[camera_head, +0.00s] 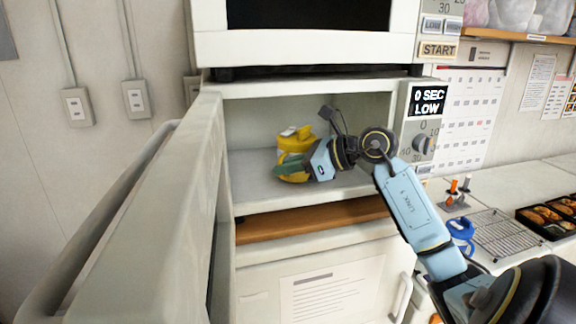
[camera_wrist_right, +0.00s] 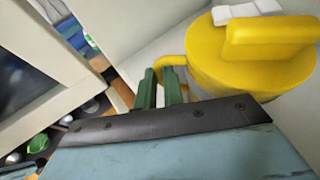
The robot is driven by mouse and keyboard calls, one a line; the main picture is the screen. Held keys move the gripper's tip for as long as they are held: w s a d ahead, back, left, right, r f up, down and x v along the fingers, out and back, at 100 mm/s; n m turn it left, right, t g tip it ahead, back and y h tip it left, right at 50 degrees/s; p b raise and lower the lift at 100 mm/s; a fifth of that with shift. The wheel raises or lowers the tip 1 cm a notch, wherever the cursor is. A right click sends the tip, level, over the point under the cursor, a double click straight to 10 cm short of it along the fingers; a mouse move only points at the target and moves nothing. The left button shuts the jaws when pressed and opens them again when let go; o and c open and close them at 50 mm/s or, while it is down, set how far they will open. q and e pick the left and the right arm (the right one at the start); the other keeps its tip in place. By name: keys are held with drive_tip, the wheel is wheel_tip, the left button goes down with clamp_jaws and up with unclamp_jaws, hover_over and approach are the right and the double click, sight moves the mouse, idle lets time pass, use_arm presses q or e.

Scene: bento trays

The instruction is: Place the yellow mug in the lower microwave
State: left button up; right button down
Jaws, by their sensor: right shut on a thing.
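The yellow mug (camera_head: 296,138) is inside the lower microwave (camera_head: 300,88), near the middle of its cavity. The mug has a lid with a raised grip and looks upright; in the right wrist view the mug (camera_wrist_right: 236,62) fills the upper right. My right gripper (camera_head: 290,168) reaches in from the right, in front of the mug. Its green fingers (camera_wrist_right: 160,88) are shut on the mug's handle. The gripper hides the mug's lower part, so I cannot tell whether it touches the floor. My left gripper is not in view.
The microwave door (camera_head: 150,215) stands open at the left. An upper microwave (camera_head: 305,47) is directly above. A control panel (camera_head: 425,125) borders the opening on the right. A wire rack (camera_head: 505,232) and a food tray (camera_head: 550,222) lie on the right counter. The cavity's left floor is clear.

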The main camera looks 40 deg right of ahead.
drive_tip(key=c, duration=1.9)
unclamp_jaws()
drive_tip(key=shift+f, duration=0.15)
drive_tip(key=shift+c, duration=0.2)
drive_tip(key=o, duration=0.4)
drive_tip(key=shift+r, duration=0.35)
drive_tip(key=shift+f+b+v, duration=0.1)
drive_tip(key=shift+b+v, duration=0.65)
drive_tip(key=shift+v, duration=2.25)
drive_tip(key=shift+f+b+v, duration=0.15)
drive_tip(key=shift+b+v, duration=0.55)
drive_tip(key=shift+v, duration=2.3)
